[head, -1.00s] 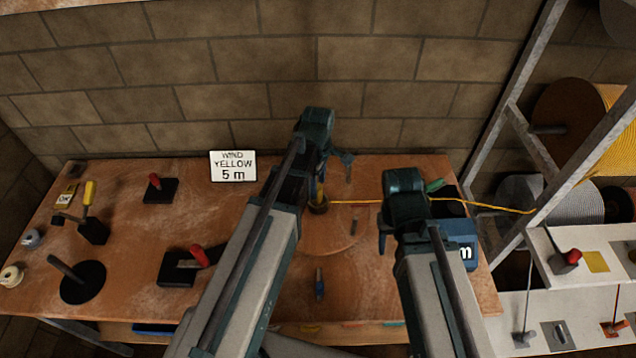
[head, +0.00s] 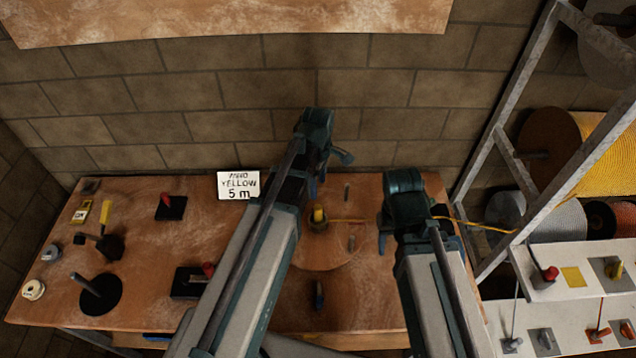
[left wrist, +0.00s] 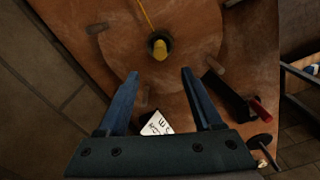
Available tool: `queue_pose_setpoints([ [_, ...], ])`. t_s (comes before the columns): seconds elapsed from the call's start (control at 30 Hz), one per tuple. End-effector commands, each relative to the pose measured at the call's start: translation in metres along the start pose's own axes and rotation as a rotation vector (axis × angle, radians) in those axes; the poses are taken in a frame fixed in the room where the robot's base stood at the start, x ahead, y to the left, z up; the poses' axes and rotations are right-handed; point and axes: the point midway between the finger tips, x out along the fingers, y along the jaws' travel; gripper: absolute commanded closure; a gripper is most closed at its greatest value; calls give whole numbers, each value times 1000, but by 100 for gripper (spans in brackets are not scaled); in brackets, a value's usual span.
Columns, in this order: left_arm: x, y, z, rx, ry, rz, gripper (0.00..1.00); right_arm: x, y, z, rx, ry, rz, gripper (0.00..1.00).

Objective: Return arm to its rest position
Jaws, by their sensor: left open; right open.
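My left gripper (head: 326,172) is open and empty, raised over the back of the bench (head: 140,235). In the left wrist view its two blue fingers (left wrist: 160,74) stand apart with nothing between their tips. A short yellow-topped post (head: 318,214) stands on a round wooden disc (head: 335,255), just beyond the fingertips in the wrist view (left wrist: 160,50). A yellow strand (head: 350,221) runs from the post to the right, behind my right gripper. My right gripper (head: 386,232) is open over the bench's right part; its fingers are mostly hidden.
A sign reading "WIND YELLOW 5 m" (head: 238,186) stands left of my left arm. Red-handled devices (head: 170,206) and a black disc with a peg (head: 101,294) are on the left bench. A metal rack (head: 515,160) with a yellow spool (head: 592,135) stands right. A wall closes the back.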

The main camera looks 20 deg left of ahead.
Motion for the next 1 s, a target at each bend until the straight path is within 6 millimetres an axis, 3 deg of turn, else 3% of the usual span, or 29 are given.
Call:
queue_pose_setpoints([
  [0.57, 8, -6, 7, 64, 3, -3, 33, 8, -1, 0, -1, 0, 0, 50],
  [0.67, 24, -21, 24, 248, 11, -10, 33, 24, -2, -1, -2, 0, 1, 50],
  [1.0, 89, -96, 95, 1256, 43, -73, 33, 90, -8, -5, -10, 0, 2, 50],
])
